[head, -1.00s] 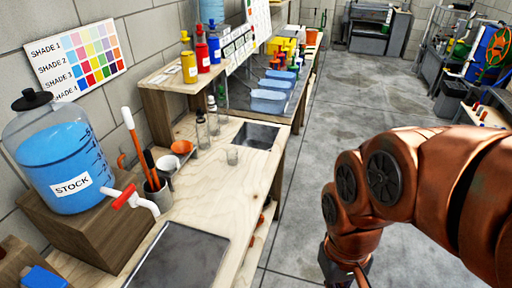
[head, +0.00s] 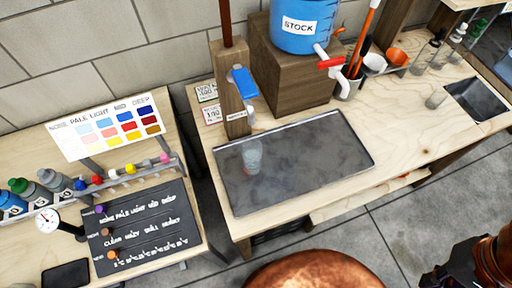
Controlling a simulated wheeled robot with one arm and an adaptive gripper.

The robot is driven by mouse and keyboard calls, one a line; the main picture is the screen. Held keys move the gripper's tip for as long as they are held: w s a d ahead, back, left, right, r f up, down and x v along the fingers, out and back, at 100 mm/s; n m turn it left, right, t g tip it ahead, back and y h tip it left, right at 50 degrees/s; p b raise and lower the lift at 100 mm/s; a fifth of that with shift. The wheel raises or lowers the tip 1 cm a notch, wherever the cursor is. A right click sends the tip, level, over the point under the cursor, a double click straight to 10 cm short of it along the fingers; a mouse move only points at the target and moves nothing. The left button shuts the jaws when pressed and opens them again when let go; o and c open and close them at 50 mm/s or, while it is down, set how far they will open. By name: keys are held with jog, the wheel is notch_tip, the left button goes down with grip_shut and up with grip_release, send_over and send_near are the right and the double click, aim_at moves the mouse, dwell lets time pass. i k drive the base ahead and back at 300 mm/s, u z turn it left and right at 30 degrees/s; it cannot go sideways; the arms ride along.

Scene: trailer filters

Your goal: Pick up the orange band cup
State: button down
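Another small clear cup (head: 436,99) stands farther right, near the sink. A plain orange funnel-like cup (head: 397,57) sits at the back in a holder beside a white one (head: 374,64). My gripper (head: 438,278) shows only in part as dark pieces at the lower right edge, well away from the cup on the tray. Its fingers are not clear.
A blue STOCK jug (head: 298,27) with a red-handled tap stands on a wooden box behind the tray. A post with a blue lever (head: 243,83) rises at the tray's back left. A separate left table holds bottles, a gauge (head: 47,220) and a black chart board (head: 143,230).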

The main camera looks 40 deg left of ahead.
aim_at(252, 148)
jog(key=u, duration=4)
jog(key=k, duration=1.1)
jog(key=z, duration=0.6)
